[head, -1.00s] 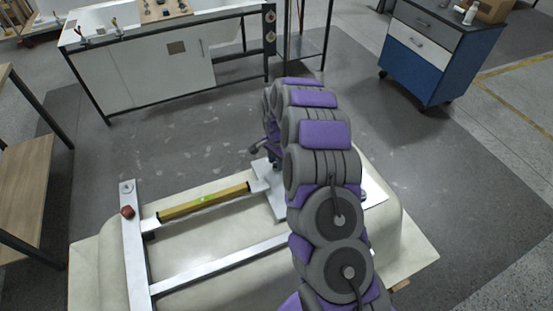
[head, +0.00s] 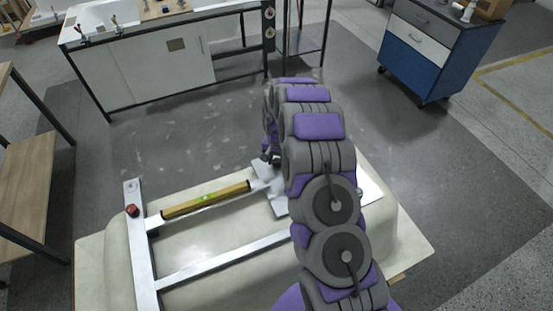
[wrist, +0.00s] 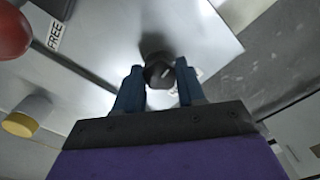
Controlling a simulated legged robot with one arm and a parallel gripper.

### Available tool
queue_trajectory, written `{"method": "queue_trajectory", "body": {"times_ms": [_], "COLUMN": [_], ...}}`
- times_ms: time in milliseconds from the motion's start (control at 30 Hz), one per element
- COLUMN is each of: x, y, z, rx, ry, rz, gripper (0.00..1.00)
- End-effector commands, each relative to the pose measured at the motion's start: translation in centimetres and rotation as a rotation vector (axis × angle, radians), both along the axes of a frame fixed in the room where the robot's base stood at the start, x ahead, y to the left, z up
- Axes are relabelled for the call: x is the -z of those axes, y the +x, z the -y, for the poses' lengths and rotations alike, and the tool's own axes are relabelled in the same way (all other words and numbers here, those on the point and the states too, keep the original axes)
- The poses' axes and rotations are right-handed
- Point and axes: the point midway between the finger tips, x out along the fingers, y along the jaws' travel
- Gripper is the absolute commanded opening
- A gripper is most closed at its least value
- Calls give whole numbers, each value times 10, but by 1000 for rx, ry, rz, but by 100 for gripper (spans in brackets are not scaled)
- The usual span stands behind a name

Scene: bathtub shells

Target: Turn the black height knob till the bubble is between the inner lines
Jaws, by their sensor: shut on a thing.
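The black knob (wrist: 157,68) stands on a pale metal plate in the wrist view, between the two blue fingers of my gripper (wrist: 160,77). My gripper is shut on it. In the head view my arm hides the knob and most of the gripper above the metal plate (head: 270,200). The yellow spirit level (head: 178,208) lies along the rear bar of a metal frame on the upturned pale tub shell (head: 215,247). Its green bubble vial (head: 208,196) shows near the middle, but the bubble and inner lines are too small to tell.
A red knob (head: 132,210) sits on the frame's left bar; a red ball (wrist: 12,32) and a "FREE" label (wrist: 55,36) show in the wrist view.

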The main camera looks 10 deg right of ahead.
Motion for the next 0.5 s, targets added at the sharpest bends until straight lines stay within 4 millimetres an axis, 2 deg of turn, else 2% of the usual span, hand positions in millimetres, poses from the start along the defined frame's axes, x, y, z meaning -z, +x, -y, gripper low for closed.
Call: {"method": "queue_trajectory", "body": {"times_ms": [367,400,500], "x": [-2,-2,-2], "y": [3,3,2], "z": [0,0,0], "rx": [-6,-6,-5], "ry": [1,1,0], "rz": [9,9,8], "gripper": [9,40,49]}}
